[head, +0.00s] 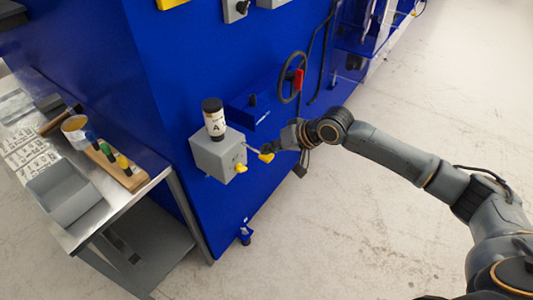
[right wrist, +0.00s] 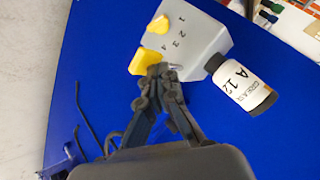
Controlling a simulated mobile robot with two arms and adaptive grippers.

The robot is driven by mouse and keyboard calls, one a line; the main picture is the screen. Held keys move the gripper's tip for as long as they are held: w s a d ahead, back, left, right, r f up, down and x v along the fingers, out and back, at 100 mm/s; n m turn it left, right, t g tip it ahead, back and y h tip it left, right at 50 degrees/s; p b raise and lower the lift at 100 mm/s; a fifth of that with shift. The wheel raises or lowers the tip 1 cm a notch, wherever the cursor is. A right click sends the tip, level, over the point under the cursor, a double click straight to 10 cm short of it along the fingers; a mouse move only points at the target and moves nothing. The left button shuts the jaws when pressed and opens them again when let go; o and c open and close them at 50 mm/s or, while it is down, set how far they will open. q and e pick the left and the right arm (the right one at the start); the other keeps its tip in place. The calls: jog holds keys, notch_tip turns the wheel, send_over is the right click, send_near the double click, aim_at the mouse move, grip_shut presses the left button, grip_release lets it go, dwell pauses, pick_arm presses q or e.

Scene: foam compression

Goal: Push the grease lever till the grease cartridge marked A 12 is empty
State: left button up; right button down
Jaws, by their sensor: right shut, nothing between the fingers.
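The grease cartridge marked A 12 (head: 214,119) is a white bottle with a black top, standing on a grey box (head: 215,157) fixed to the blue machine. The right wrist view shows its label clearly (right wrist: 243,84). The yellow-ended grease lever (head: 265,156) sticks out from the box; it also shows in the right wrist view (right wrist: 147,61), beside the printed numbers. My right gripper (head: 284,147) is shut with nothing between its fingers. Its tips (right wrist: 160,71) are at the yellow end, and I cannot tell whether they touch it. My left gripper is not in view.
A metal table (head: 66,238) on the left holds a grey bin (head: 63,193) and a wooden rack (head: 124,173) with coloured handles. A handwheel (head: 291,78) with a red grip is behind my right gripper. Another yellow knob (right wrist: 158,25) is on the box. Floor at right is clear.

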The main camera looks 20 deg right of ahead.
jog(key=shift+f, duration=1)
dwell(0.5)
dwell(0.5)
jog(key=shift+r+p, duration=1.85)
jog(key=shift+p, duration=0.15)
notch_tip(320, 180, up, 5)
jog(key=p, duration=0.5)
jog(key=shift+r+p, duration=0.1)
jog(key=shift+p, duration=0.2)
jog(key=shift+f, duration=0.2)
